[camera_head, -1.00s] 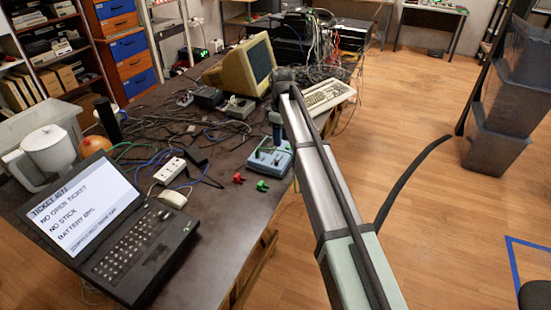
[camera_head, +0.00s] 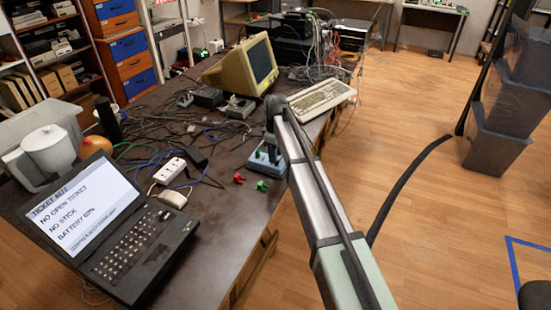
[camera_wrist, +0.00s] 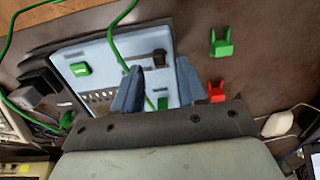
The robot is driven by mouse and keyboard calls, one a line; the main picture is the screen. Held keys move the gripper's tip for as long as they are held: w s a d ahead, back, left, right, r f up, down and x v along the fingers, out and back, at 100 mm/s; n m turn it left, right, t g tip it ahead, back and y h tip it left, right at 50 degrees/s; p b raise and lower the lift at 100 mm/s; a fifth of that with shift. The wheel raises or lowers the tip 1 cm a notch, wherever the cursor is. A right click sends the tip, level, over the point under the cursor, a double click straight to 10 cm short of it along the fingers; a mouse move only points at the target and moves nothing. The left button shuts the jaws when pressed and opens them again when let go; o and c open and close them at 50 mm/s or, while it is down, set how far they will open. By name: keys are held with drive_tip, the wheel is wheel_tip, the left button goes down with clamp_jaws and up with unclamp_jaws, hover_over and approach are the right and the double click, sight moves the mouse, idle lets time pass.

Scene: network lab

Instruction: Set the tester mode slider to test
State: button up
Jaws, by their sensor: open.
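The tester is a light blue box (camera_head: 262,166) at the table's right edge, partly hidden by my arm in the head view. In the wrist view its panel (camera_wrist: 110,58) shows a black knob (camera_wrist: 158,57) at the right end of a dark slot, which looks like the mode slider. A green block (camera_wrist: 80,69), another green part (camera_wrist: 162,103) and a row of dark holes are also on the panel. Mode labels are unreadable. My gripper (camera_wrist: 157,84) is open and empty above the panel. The knob shows between its fingers, beyond their tips. Contact cannot be told.
A green cable (camera_wrist: 118,42) crosses the panel. A red clip (camera_head: 238,178) and a green clip (camera_head: 262,185) lie beside the tester. A white power strip (camera_head: 169,171), laptop (camera_head: 140,248), monitor (camera_head: 242,64), keyboard (camera_head: 322,97) and tangled cables occupy the table.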

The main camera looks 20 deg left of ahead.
drive_tip(key=shift+f, duration=1.3)
drive_tip(key=shift+c, duration=0.4)
clamp_jaws()
